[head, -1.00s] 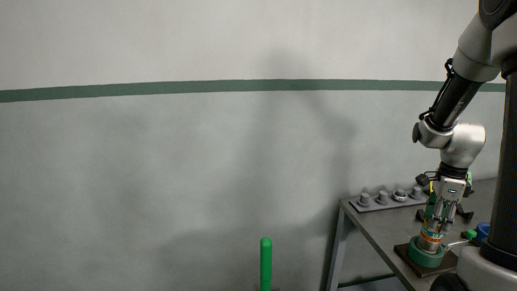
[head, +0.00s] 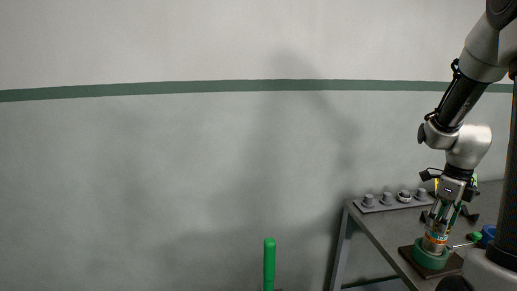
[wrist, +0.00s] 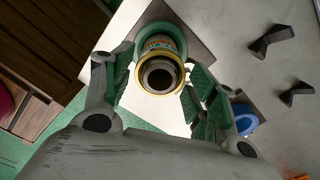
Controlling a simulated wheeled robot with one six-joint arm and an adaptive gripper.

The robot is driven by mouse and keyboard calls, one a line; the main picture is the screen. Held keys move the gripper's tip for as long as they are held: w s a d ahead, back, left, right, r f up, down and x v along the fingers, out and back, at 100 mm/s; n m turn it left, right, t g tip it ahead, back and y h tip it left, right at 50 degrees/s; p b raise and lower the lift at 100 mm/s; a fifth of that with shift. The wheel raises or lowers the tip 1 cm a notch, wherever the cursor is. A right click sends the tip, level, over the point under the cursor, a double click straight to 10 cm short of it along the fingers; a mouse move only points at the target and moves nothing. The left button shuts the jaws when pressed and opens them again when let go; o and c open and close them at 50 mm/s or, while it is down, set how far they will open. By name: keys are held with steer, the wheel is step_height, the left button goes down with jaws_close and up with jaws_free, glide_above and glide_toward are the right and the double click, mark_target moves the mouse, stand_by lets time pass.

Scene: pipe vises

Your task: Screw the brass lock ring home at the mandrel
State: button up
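The brass lock ring (wrist: 160,92) shows in the wrist view as a thin yellow rim around the dark-bored end of the mandrel (wrist: 158,64). The mandrel, with orange and teal bands, stands upright in a green round base (head: 430,258) on the bench. My gripper (wrist: 158,92) has one finger on each side of the ring; gaps show between the pads and the ring, narrower on the right. In the head view my gripper (head: 440,222) points down over the mandrel. Whether the ring is fully seated cannot be told.
A grey bench (head: 385,238) carries a strip with several pegs (head: 387,199) at its back left. A blue ring (wrist: 245,121) lies right of the mandrel. Two black V-shaped blocks (wrist: 272,41) lie farther right. A green post (head: 269,264) stands left of the bench.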

steer(key=n, duration=1)
jaws_close()
steer(key=m, duration=0.3)
steer(key=shift+m, duration=0.3)
steer(key=m, duration=0.4)
